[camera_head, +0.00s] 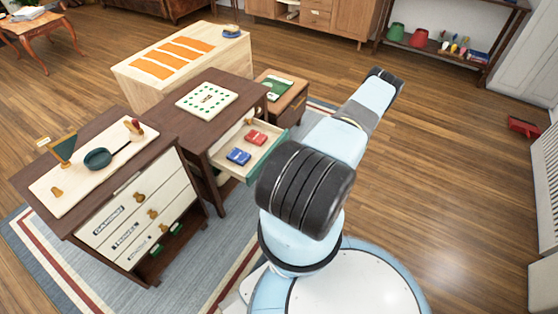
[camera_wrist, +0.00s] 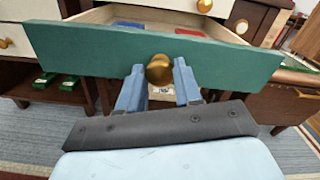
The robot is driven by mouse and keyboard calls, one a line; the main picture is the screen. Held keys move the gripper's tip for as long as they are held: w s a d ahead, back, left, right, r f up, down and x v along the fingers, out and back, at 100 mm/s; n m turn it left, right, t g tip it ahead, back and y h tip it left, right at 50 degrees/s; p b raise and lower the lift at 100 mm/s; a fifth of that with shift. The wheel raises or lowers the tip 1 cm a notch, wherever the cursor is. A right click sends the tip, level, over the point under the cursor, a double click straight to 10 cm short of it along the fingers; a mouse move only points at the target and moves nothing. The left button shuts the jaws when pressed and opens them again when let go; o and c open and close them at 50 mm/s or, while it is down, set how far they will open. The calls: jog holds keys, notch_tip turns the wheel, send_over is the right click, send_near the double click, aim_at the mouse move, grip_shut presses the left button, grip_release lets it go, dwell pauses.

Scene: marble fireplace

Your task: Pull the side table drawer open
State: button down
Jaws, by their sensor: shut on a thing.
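The side table (camera_head: 176,122) is dark brown, in the middle left of the head view. Its drawer (camera_head: 228,165) stands partly out, with a red pack and a blue pack lying inside. In the wrist view the drawer's green front (camera_wrist: 85,55) spans the upper picture, with a round brass knob (camera_wrist: 159,69) near its middle. My gripper (camera_wrist: 159,78) is shut on the knob, one blue finger on each side. In the head view my arm hides the gripper and the knob.
A board with green dots (camera_head: 207,99) lies on the side table. A dark cabinet with pale drawers (camera_head: 140,200) stands close at the left, and a small brown table (camera_head: 290,100) behind at the right. The wood floor at the right (camera_head: 450,180) is mostly clear.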

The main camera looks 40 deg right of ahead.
jog(key=shift+d, duration=0.1)
jog(key=c, duration=0.8)
grip_release()
jog(key=shift+o, duration=0.2)
jog(key=v, duration=1.3)
jog(key=shift+s, duration=0.35)
